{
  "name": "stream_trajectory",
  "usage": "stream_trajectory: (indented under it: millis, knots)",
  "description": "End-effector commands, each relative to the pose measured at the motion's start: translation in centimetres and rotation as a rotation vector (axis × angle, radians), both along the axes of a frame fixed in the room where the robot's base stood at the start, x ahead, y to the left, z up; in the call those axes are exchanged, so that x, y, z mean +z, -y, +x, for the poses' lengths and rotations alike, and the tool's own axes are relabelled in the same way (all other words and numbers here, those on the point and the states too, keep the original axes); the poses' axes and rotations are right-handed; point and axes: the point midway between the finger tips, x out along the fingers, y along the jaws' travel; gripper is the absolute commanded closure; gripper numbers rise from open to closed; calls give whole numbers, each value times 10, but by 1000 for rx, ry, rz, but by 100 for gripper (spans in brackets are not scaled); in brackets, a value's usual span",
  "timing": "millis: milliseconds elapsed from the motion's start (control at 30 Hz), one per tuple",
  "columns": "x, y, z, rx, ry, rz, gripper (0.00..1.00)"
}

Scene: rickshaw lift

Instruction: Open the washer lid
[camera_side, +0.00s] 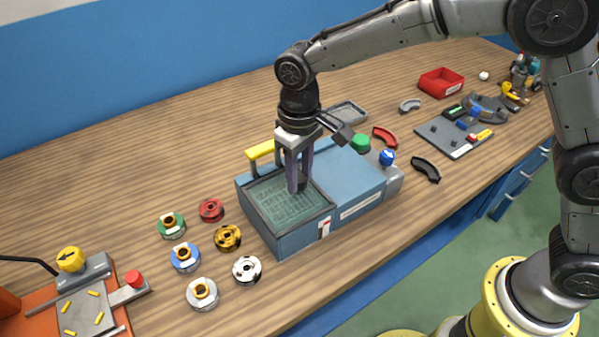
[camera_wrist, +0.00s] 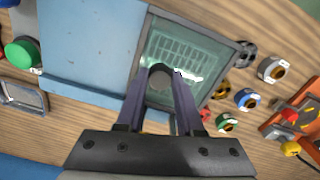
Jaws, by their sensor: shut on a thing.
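The washer (camera_side: 360,180) is a blue box on the bench. Its lid (camera_side: 268,208), a greenish see-through pane in a dark frame, lies flat over the left compartment, with a wire rack visible beneath. The lid also shows in the wrist view (camera_wrist: 205,50). My gripper (camera_side: 297,188) points straight down over the lid's right part. In the wrist view, my gripper (camera_wrist: 160,78) has its fingertips closed on a dark round knob (camera_wrist: 160,71) at the lid. In the side view the fingers hide most of the knob. A yellow handle (camera_side: 262,150) stands behind the lid.
Several coloured spools (camera_side: 228,237) stand left of the washer. A grey tray (camera_side: 347,113) lies behind, and a red bin (camera_side: 441,82) is farther right. The bench behind the spools is clear.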

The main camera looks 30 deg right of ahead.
Motion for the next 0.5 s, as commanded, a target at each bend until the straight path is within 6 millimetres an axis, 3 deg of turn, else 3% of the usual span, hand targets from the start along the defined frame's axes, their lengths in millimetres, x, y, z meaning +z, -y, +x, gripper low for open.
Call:
stream_trajectory:
  millis: [500]
  knots:
    - [2, 7, 1, -2, 3, 2, 100]
